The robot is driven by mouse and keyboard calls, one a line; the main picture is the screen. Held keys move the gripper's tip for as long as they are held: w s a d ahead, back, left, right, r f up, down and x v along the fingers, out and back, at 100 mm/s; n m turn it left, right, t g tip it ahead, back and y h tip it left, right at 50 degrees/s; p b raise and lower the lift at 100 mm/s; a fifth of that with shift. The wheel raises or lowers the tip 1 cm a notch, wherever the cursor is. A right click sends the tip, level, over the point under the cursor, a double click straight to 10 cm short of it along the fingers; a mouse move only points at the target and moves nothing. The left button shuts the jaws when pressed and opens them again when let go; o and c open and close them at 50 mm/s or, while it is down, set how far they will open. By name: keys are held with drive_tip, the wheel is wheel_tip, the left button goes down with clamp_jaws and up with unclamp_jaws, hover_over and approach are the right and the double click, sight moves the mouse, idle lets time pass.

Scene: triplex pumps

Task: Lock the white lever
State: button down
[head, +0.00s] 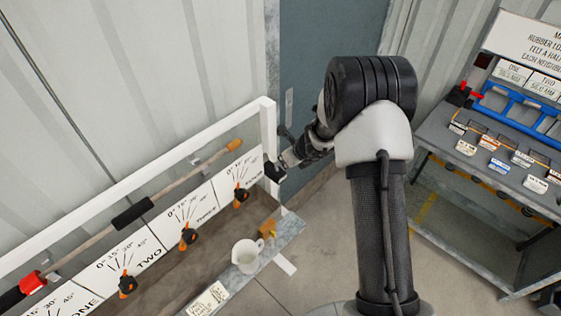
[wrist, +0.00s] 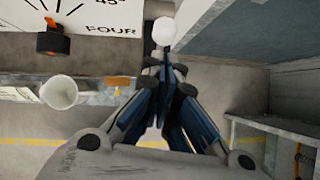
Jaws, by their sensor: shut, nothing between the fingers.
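A white post (head: 269,140) stands at the right end of the long white rail (head: 140,170) in the head view. I cannot tell for sure which white part is the lever. In the wrist view a round white end (wrist: 164,31) lies just beyond my fingertips. My gripper (head: 275,172) is beside the post at its right, near panel FOUR. In the wrist view my gripper (wrist: 164,66) is shut and empty, its fingertips close to the round white end. Whether they touch it is unclear.
Below the rail are panels with several orange-handled dials (head: 188,237). A rod (head: 180,183) with black, red and orange parts lies along it. A white mug (head: 247,255) and a small orange block (head: 267,229) sit on the ledge. A grey workbench (head: 480,180) stands right; floor between is clear.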

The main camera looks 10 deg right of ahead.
drive_tip(key=p+v, duration=0.2)
drive_tip(key=v, duration=0.8)
drive_tip(key=shift+w+a+r, duration=0.2)
drive_tip(key=shift+a+r, duration=0.1)
drive_tip(key=shift+r, duration=0.4)
drive_tip(key=shift+s, duration=0.1)
